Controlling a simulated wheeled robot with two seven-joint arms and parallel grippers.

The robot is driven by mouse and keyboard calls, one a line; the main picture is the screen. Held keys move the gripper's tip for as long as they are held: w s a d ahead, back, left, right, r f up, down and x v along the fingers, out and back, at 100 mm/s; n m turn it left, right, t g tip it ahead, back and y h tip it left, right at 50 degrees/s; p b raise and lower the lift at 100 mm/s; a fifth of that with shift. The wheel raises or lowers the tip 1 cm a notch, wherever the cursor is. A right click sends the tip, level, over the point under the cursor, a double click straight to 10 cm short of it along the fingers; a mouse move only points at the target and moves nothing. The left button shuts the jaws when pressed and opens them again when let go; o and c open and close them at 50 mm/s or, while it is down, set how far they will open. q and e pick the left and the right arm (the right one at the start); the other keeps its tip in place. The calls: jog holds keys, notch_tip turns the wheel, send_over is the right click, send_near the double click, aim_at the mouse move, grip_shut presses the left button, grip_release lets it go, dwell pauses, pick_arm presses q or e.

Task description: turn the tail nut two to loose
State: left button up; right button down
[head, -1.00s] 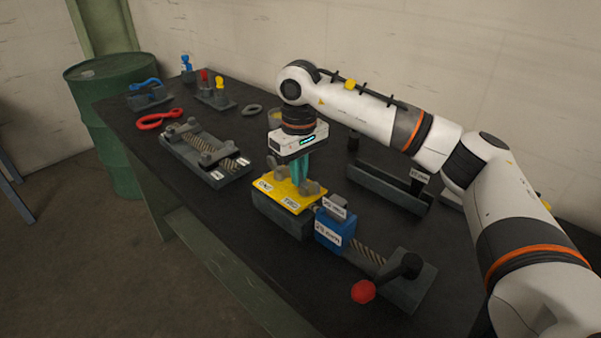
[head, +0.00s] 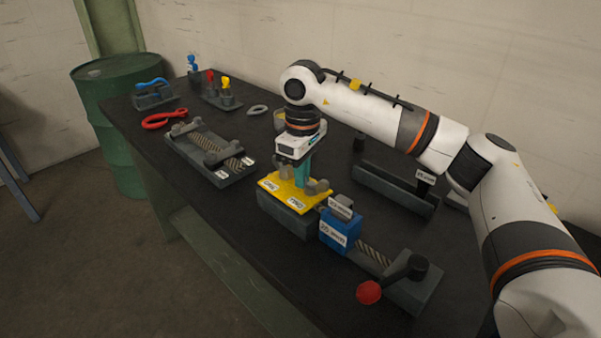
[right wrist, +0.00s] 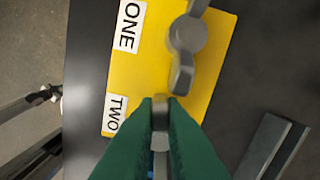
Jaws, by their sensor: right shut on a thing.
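A yellow plate (head: 275,181) on a dark block carries the labels ONE and TWO; it also shows in the right wrist view (right wrist: 146,68). A grey wing nut, tail nut two (right wrist: 160,114), is beside the TWO label, between the green fingers of my right gripper (right wrist: 160,108). The fingers hide much of it. The gripper is shut on it, pointing down from above in the head view (head: 303,184). The other grey wing nut, tail nut one (right wrist: 188,36), stands clear near the ONE label. My left gripper is not in view.
A blue block (head: 339,232) with a screw and a red-knobbed crank (head: 369,292) stands close to the right of the plate. A dark channel (head: 394,188) lies behind. A grey screw fixture (head: 210,152) and red ring-handled tool (head: 164,119) are farther left.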

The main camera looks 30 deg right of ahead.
aim_at(307, 174)
jog(key=shift+s+d+f, duration=0.1)
jog(key=shift+s+f, duration=0.2)
jog(key=shift+f, duration=0.05)
jog(key=c, duration=1.6)
grip_release()
jog(key=shift+o, duration=0.4)
jog(key=shift+s+d+r, duration=0.15)
jog(key=shift+d+r, duration=0.05)
jog(key=shift+a+r, duration=0.1)
jog(key=shift+r, duration=0.3)
notch_tip(307, 174, up, 11)
jog(key=shift+r+p, duration=0.15)
jog(key=shift+p, duration=0.2)
